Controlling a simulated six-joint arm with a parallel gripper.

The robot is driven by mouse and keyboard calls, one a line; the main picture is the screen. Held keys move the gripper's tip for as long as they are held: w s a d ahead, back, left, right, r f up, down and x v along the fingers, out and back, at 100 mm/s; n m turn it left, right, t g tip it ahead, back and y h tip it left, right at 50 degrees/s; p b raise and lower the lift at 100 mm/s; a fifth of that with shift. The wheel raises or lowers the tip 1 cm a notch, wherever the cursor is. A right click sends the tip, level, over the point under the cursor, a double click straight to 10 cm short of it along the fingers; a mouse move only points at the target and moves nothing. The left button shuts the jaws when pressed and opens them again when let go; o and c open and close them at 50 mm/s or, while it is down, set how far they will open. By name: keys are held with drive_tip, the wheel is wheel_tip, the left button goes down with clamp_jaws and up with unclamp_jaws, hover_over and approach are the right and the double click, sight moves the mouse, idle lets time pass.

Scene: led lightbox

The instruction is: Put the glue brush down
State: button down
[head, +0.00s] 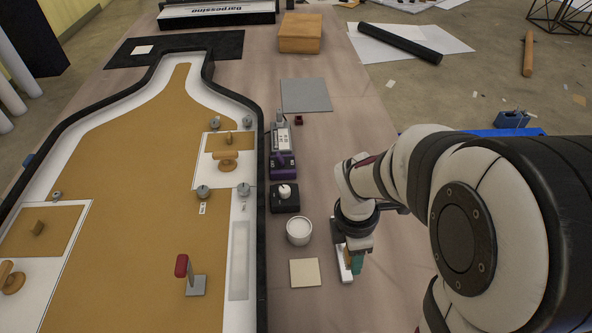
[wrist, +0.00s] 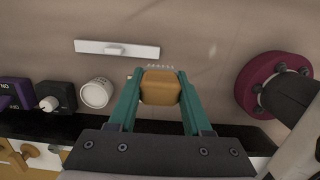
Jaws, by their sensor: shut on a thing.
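My gripper (wrist: 160,78) has teal fingers and is shut on the glue brush (wrist: 160,92), a tan wooden block with a row of pale bristles at its far end. In the head view my gripper (head: 354,262) is beyond the right edge of the lightbox, and the brush (head: 347,257) is mostly hidden by the fingers. A long white rest with a small raised knob (wrist: 116,49) lies up and left of the brush in the wrist view. I cannot tell how high the brush is held.
A white cup (head: 299,231) stands left of my gripper, with a cream square pad (head: 305,272) below it. A black knob box (head: 285,197) and purple box (head: 283,166) line the lightbox's dark rim (head: 262,250). Bare table lies around the white rest.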

drive_tip(key=d, duration=0.2)
hover_over(307, 272)
wheel_tip(307, 272, down, 7)
drive_tip(key=shift+a+f, duration=0.1)
drive_tip(key=shift+a, duration=0.05)
wheel_tip(307, 272, down, 3)
drive_tip(key=shift+a+f, duration=0.1)
drive_tip(key=shift+f, duration=0.45)
drive_tip(key=shift+f, duration=0.15)
drive_tip(key=shift+c, duration=1.7)
unclamp_jaws()
